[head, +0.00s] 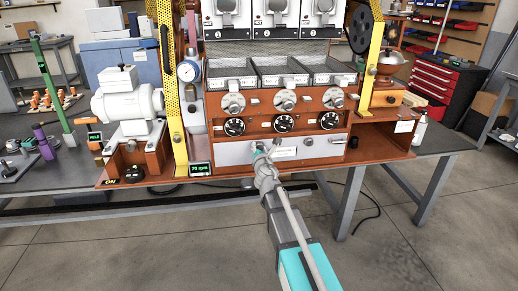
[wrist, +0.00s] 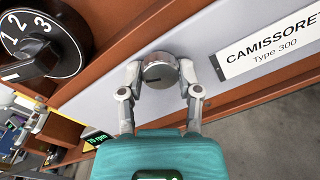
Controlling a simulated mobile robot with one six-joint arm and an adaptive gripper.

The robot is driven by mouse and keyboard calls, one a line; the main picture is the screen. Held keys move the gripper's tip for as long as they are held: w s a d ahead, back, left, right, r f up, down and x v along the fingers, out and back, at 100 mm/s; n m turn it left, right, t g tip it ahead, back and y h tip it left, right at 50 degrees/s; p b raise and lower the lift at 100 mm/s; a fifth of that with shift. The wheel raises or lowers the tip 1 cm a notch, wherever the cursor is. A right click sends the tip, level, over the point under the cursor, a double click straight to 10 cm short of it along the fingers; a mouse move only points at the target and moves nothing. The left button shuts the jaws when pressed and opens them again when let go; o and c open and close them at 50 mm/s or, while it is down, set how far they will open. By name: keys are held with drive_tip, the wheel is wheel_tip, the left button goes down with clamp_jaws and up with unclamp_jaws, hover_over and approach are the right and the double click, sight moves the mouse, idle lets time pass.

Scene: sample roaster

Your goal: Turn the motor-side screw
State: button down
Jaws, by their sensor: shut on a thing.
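The motor-side screw (wrist: 160,71) is a round silver metal head with a dark slot, set in the grey front panel (wrist: 100,85) of the roaster. It is left of the label plate (wrist: 275,42), which reads CAMISSORETTO in part and Type 300. My gripper (wrist: 160,78) has one finger on each side of the screw head and is shut on it. In the head view my gripper (head: 263,158) reaches the left part of the panel from below and mostly hides the screw.
Several black numbered dials (head: 284,123) sit above the panel on the red-brown frame. The white motor (head: 127,103) stands at left, beside a yellow belt guard (head: 170,100). Open floor lies in front of the bench.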

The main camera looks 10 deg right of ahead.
drive_tip(key=m, duration=0.7)
drive_tip(key=m+y, duration=0.1)
drive_tip(key=m, duration=0.4)
drive_tip(key=shift+m, duration=0.4)
idle(0.3)
drive_tip(key=shift+c, duration=1.5)
unclamp_jaws()
drive_tip(key=shift+n, duration=0.3)
